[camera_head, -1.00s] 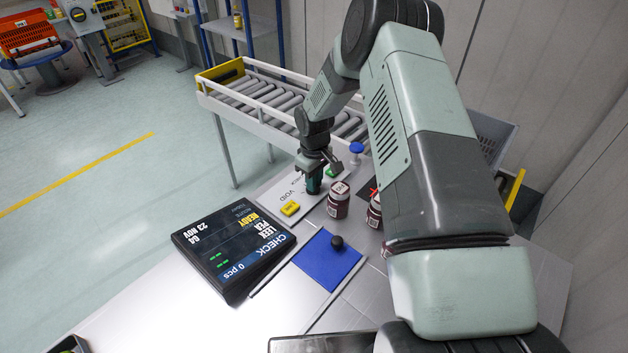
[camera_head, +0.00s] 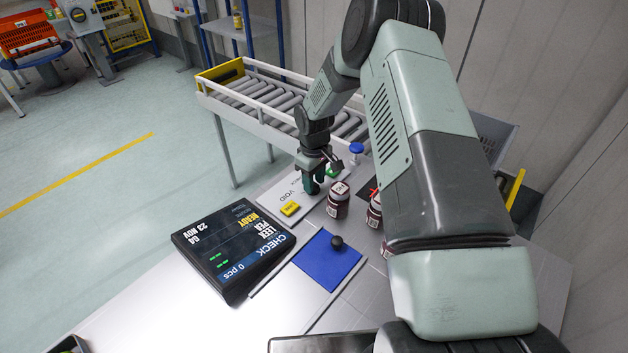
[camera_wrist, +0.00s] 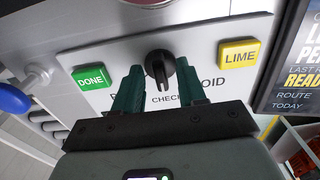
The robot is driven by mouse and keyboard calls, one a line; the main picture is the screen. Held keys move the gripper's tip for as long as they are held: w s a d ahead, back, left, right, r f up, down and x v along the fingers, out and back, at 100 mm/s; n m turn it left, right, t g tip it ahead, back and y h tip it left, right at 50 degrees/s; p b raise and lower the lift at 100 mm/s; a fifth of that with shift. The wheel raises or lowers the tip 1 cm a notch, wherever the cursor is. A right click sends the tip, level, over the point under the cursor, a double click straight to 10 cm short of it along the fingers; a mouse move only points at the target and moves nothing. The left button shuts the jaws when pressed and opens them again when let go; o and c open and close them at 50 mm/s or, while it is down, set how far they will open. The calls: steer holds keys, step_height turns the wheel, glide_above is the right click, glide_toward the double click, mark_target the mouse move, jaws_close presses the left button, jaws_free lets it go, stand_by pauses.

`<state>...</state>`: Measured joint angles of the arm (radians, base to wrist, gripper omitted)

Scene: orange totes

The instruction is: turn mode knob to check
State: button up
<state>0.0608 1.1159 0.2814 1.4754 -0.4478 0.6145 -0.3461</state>
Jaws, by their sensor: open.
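The black mode knob (camera_wrist: 160,68) is on a white panel (camera_wrist: 205,40) in the wrist view, with "CHECK" and part of "VOID" lettered beside it. My gripper (camera_wrist: 157,80) is open, its two green fingers on either side of the knob; I cannot tell whether they touch it. In the head view my gripper (camera_head: 312,185) is down over the panel (camera_head: 279,200) and hides the knob. A display (camera_head: 232,245) left of the panel reads "CHECK", "0 pcs" and "READY".
A blue knob-topped post (camera_head: 356,148) and dark jars (camera_head: 338,203) stand close right of my gripper.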

step_height(320, 180, up, 10)
steer(key=shift+r, duration=0.2)
steer(key=shift+r, duration=0.1)
stand_by(0.4)
steer(key=s+d+r+m+t, duration=0.1)
steer(key=s+r, duration=0.3)
steer(key=r, duration=0.4)
steer(key=s+d+r+m+t+h, duration=0.1)
steer(key=s+r, duration=0.2)
steer(key=r, duration=0.4)
steer(key=s+d+r+m, duration=0.15)
steer(key=s+r, duration=0.25)
steer(key=r, duration=0.4)
steer(key=s+d+r+m+t, duration=0.1)
steer(key=s+r, duration=0.1)
steer(key=s, duration=0.5)
steer(key=s+r+m+t, duration=0.1)
steer(key=s+r+m, duration=0.1)
steer(key=s, duration=0.6)
steer(key=s+d+r+m+t+y, duration=0.1)
steer(key=s+r+m, duration=0.1)
steer(key=s, duration=0.6)
steer(key=shift+s+d+r+t, duration=0.2)
steer(key=shift+d+r+t, duration=0.15)
steer(key=shift+r, duration=0.55)
